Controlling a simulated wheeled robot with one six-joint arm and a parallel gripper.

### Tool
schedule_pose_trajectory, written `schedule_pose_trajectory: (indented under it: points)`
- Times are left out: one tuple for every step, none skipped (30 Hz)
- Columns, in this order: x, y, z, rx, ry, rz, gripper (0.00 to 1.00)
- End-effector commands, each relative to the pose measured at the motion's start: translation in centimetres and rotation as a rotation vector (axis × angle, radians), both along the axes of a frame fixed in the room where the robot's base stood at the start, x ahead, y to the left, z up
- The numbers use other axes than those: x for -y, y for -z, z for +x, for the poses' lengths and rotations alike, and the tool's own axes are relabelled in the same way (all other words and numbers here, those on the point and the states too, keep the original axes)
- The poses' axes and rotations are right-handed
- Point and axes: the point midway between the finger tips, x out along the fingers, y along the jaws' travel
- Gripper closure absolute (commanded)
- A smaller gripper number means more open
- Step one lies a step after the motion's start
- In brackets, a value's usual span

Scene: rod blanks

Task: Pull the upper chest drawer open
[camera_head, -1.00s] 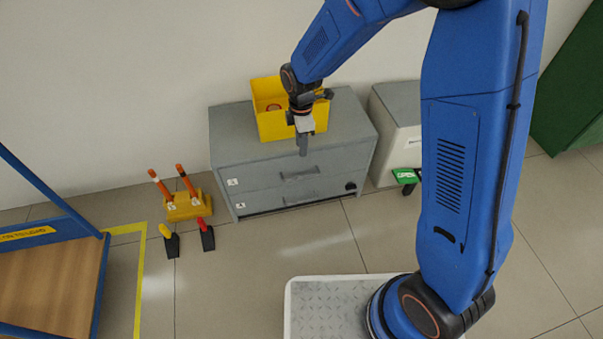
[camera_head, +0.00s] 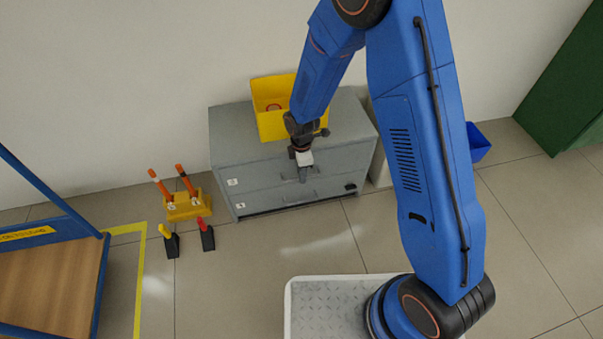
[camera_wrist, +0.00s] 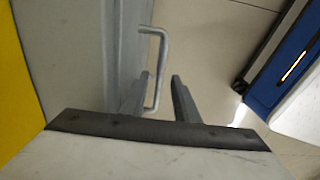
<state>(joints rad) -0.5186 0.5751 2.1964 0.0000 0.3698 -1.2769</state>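The grey chest (camera_head: 222,140) stands against the wall. Its upper drawer (camera_head: 260,177) looks shut, with its front flush. My gripper (camera_head: 303,178) reaches down in front of that drawer and hides part of its handle. In the wrist view the upper drawer's handle (camera_wrist: 163,55) is a grey bar standing out from the drawer front. My gripper's two fingers (camera_wrist: 159,77) are apart, one on each side of the bar. A gap shows between the bar and the right finger; contact on the left side is hard to tell.
A yellow bin (camera_head: 270,122) sits on the chest top. The lower drawer (camera_head: 265,201) has its own handle. A yellow block with orange-handled tools (camera_head: 188,205) stands on the floor to the left. The floor before the chest is clear.

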Motion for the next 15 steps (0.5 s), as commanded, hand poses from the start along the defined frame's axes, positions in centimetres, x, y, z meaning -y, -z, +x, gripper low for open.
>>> schedule_pose_trajectory:
  points:
    - [0.00,0.24,-0.02,0.000,0.000,0.000,0.72]
    - [0.00,0.33,-0.02,0.000,0.000,0.000,0.72]
    - [0.00,0.43,-0.02,0.000,0.000,0.000,0.72]
    - [0.00,0.48,-0.02,0.000,0.000,0.000,0.72]
    - [0.00,0.51,-0.02,0.000,0.000,0.000,0.72]
    - [0.01,0.53,-0.02,0.000,0.000,0.000,0.72]
    - [0.01,0.53,-0.02,0.000,0.000,0.000,0.72]
    - [0.01,0.53,-0.02,0.000,0.000,0.000,0.72]
    - [0.00,0.52,-0.02,0.000,0.000,0.000,0.72]
    - [0.00,0.52,-0.02,0.000,0.000,0.000,0.72]
    - [0.00,0.52,-0.02,0.000,0.000,0.000,0.72]
    - [0.01,0.52,-0.02,0.000,0.000,0.000,0.77]
    - [0.01,0.52,-0.02,0.000,0.000,0.000,0.84]
    - [0.01,0.51,-0.02,0.000,0.000,0.000,0.91]
    - [0.00,0.51,-0.02,0.000,0.000,0.000,1.00]
